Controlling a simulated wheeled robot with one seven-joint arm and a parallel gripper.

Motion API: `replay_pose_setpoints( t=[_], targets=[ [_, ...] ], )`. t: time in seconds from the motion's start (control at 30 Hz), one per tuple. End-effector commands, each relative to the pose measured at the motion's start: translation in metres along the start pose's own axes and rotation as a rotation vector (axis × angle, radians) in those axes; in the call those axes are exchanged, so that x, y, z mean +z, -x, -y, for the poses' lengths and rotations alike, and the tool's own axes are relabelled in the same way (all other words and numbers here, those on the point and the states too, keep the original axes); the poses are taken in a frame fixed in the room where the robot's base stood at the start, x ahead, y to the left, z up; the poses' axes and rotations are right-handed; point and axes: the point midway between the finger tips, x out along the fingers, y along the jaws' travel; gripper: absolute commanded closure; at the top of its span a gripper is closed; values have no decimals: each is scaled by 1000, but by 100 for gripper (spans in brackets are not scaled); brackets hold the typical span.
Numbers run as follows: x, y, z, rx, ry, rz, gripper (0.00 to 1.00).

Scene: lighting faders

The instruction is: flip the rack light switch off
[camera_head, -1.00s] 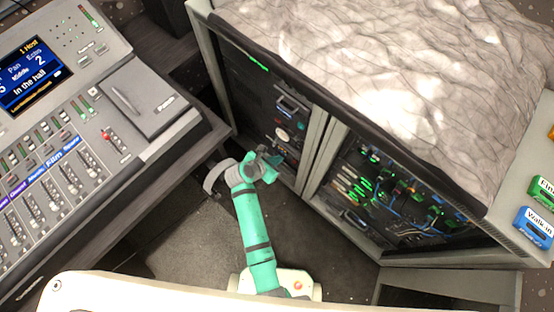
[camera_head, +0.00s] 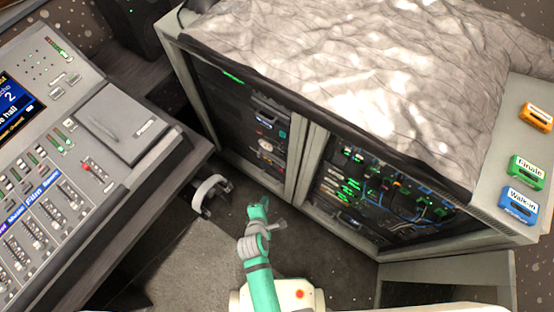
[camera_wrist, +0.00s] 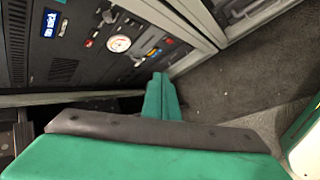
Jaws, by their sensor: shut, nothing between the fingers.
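The equipment rack (camera_head: 305,170) stands under a grey cloth, with two open-fronted bays. Its left bay panel (camera_head: 262,125) has a small blue display, a round white gauge and small controls. The wrist view shows this panel (camera_wrist: 90,70) closer, with the gauge (camera_wrist: 119,43) and a red control (camera_wrist: 168,42) near its right edge. I cannot tell which control is the rack light switch or how it is set. My gripper (camera_head: 262,203) is low in front of the left bay, apart from the rack. Its teal fingers (camera_wrist: 160,97) are shut and empty in the wrist view.
A mixing desk (camera_head: 75,165) with faders fills the left. A grey curved object (camera_head: 210,190) sits between desk and rack. The right bay (camera_head: 385,195) holds cables and green lights. Orange, green and blue labelled blocks (camera_head: 520,205) lie on the rack's right end. Dark floor is open before the rack.

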Motion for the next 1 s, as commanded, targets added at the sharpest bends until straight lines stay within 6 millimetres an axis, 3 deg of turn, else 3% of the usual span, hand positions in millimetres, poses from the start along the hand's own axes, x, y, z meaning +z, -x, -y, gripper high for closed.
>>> replay_pose_setpoints(
  t=[0.1, 0.3, 0.6, 0.7, 0.83, 1.0],
  targets=[
    [4, 41, 14, 62, -262, -54, 100],
    [17, 115, 15, 170, -723, -154, 100],
    [54, 236, -16, 328, -1385, -333, 100],
    [66, 268, -30, 371, -1549, -390, 100],
    [78, 296, -42, 410, -1691, -446, 100],
    [84, 310, -50, 430, -1765, -480, 100]
  ],
)
